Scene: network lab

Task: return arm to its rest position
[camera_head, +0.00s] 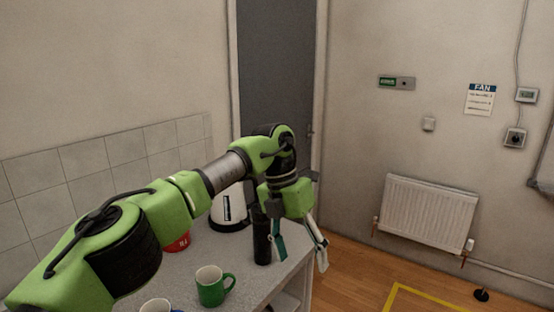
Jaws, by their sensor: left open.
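My left arm, green and black, comes in from the lower left and reaches out over the counter. My left gripper (298,262) points down at the counter's right edge, its two fingers spread apart with nothing between them. A dark upright cylinder (262,240) stands on the counter just left of the gripper; I cannot tell whether they touch. My right gripper is not in view.
The grey counter (244,280) bears a green mug (212,287), a partly visible white mug (156,305), a red item (178,243) and a white kettle (229,213) partly behind my arm. A radiator (428,213) hangs on the right wall. Wooden floor (350,275) lies open right of the counter.

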